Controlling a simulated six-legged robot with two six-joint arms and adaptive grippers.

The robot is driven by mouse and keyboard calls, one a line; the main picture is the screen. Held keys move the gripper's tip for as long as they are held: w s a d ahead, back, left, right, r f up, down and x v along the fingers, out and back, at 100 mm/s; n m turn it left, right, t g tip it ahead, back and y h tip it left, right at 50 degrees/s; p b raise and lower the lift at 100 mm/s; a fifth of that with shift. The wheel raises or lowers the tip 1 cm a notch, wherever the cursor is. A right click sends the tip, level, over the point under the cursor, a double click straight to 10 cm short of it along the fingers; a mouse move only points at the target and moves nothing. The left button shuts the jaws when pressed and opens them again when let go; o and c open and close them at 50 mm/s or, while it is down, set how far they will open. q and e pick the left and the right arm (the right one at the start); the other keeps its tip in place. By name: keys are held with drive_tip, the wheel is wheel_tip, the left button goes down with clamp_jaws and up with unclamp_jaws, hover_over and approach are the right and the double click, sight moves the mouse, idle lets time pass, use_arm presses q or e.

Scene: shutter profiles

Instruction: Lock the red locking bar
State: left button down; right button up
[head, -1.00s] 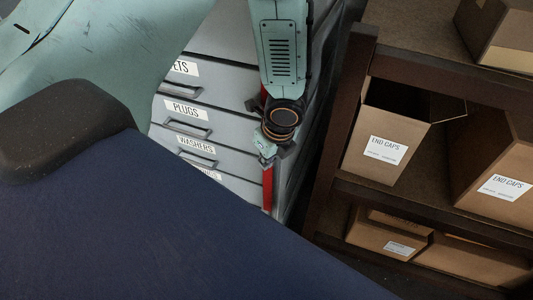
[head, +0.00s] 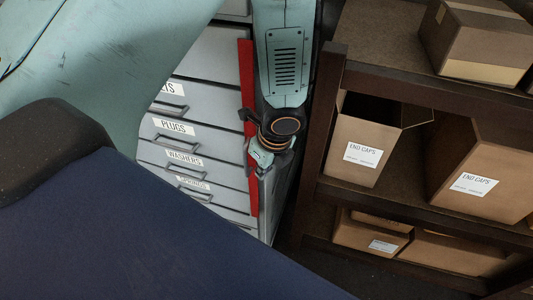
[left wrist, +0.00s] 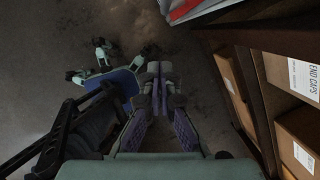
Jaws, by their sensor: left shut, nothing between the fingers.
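The red locking bar (head: 247,80) is a long upright strip along the right front edge of the grey drawer cabinet (head: 215,60) in the head view. It runs down past my left gripper (head: 261,157), which hides part of its middle. My left gripper is shut and empty, pointing down beside the bar's right side; I cannot tell whether it touches the bar. In the left wrist view its fingers (left wrist: 160,95) are together over dark floor. A red strip (left wrist: 185,9) shows at the top there, probably the bar. My right gripper is not in view.
Drawers are labelled PLUGS (head: 174,127) and WASHERS (head: 184,158), among others, and look shut. A dark shelf (head: 328,120) with open cardboard END CAPS boxes (head: 360,150) stands close on the right. A narrow dark gap separates it from the cabinet.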

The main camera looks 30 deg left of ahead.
use_arm(q)
drive_tip(key=p+v, duration=0.2)
drive_tip(key=v, duration=0.2)
idle(0.3)
drive_tip(key=shift+d+r, duration=0.1)
drive_tip(key=shift+d, duration=0.1)
